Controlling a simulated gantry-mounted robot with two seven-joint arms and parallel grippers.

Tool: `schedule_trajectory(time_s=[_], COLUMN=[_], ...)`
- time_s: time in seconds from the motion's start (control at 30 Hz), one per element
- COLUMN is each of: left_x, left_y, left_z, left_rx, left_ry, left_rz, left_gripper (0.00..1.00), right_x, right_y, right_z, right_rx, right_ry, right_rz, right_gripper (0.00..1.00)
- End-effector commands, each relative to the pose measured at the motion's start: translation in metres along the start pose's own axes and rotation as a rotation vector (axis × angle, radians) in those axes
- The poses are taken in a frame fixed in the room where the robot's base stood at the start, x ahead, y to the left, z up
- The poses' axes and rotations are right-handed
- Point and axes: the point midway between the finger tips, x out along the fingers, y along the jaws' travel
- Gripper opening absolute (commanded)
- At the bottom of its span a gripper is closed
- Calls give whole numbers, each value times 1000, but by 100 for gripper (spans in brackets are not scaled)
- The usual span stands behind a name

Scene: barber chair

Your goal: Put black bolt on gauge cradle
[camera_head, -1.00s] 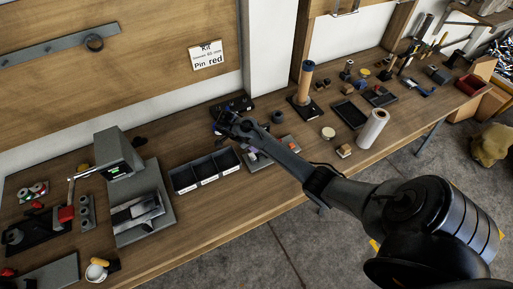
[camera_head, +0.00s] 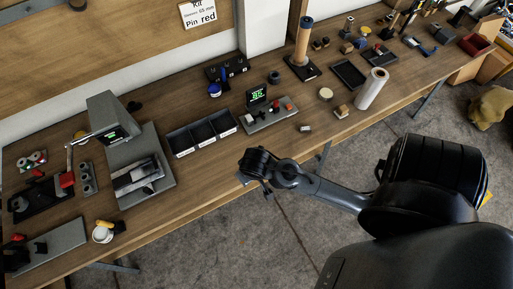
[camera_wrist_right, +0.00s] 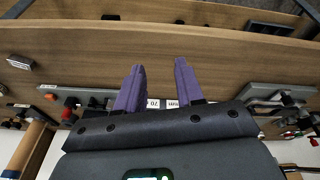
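The gauge (camera_head: 257,95) has a small green-lit display and stands behind a grey base (camera_head: 262,123). Red and dark small parts sit on this base; I cannot make out which is the cradle. I cannot single out the black bolt with certainty at this size. My right gripper (camera_head: 264,190) is in front of the table edge, nearer to me than the gauge base and apart from it. In the right wrist view its two purple fingers (camera_wrist_right: 158,82) are spread with nothing between them. My left gripper is not in view.
A three-part grey bin (camera_head: 203,134) stands left of the gauge, with a black rack (camera_head: 227,69) behind. A larger grey machine (camera_head: 112,118) is further left. A white roll (camera_head: 372,89) and a black tray (camera_head: 348,73) are on the right.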

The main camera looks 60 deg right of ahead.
Motion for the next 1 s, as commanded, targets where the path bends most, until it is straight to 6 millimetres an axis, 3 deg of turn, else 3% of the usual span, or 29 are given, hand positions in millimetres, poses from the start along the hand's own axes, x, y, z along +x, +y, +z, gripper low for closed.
schedule_trajectory(time_s=[0.03, 0.1, 0.3, 0.77, 1.0], left_x=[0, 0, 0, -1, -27], left_y=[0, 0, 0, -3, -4], left_z=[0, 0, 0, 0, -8], left_rx=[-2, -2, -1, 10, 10], left_ry=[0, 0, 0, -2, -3], left_rz=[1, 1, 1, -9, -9], left_gripper=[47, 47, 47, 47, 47], right_x=[-13, -28, -57, -64, -91], right_y=[-7, -14, -24, -25, -23], right_z=[16, 30, 49, 52, 46], right_rx=[-91, -209, -403, -444, -443], right_ry=[14, 39, 94, 106, 106], right_rz=[-39, -78, -136, -145, -145], right_gripper=[37, 37, 37, 37, 37])
